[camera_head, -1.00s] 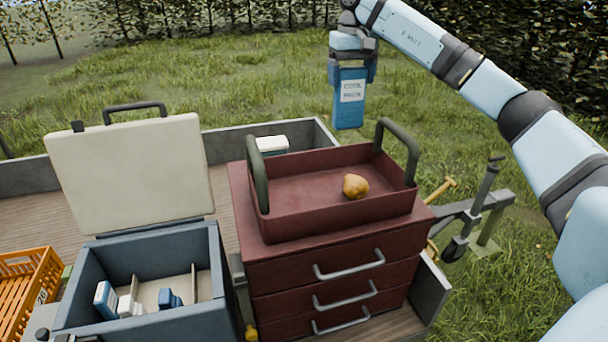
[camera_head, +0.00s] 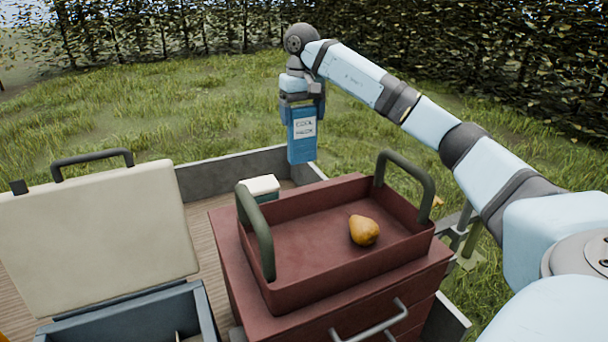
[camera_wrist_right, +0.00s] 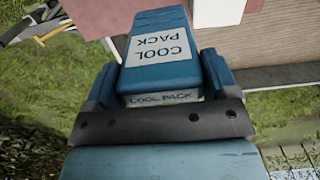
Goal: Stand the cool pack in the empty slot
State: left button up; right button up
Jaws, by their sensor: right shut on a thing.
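The blue cool pack (camera_head: 302,148) has a white label and hangs upright from my right gripper (camera_head: 302,103), which is shut on its upper end. In the head view it is in the air beyond the red tray. The right wrist view shows the cool pack (camera_wrist_right: 158,72) between the two fingers. The cool box (camera_head: 128,308) is at the lower left with its cream lid (camera_head: 95,240) raised. Its inside is mostly cut off by the picture's lower edge, so its slots are hidden. My left gripper is not in view.
A red tray (camera_head: 310,274) with two tall dark handles holds a yellow pear (camera_head: 364,230). It stands on a red drawer cabinet (camera_head: 385,312). A small white-topped box (camera_head: 262,187) stands behind it. The trailer's grey wall (camera_head: 225,172) runs behind.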

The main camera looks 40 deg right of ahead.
aim_at(302, 153)
notch_tip(302, 153, down, 10)
jog(key=shift+r+p, duration=0.2)
jog(key=shift+p, duration=0.6)
jog(key=shift+w+f, duration=0.1)
jog(key=shift+f, duration=0.45)
notch_tip(302, 153, down, 3)
jog(key=shift+f+p, duration=0.2)
jog(key=shift+p, duration=0.2)
jog(key=shift+f, duration=0.1)
jog(key=o, duration=1.3)
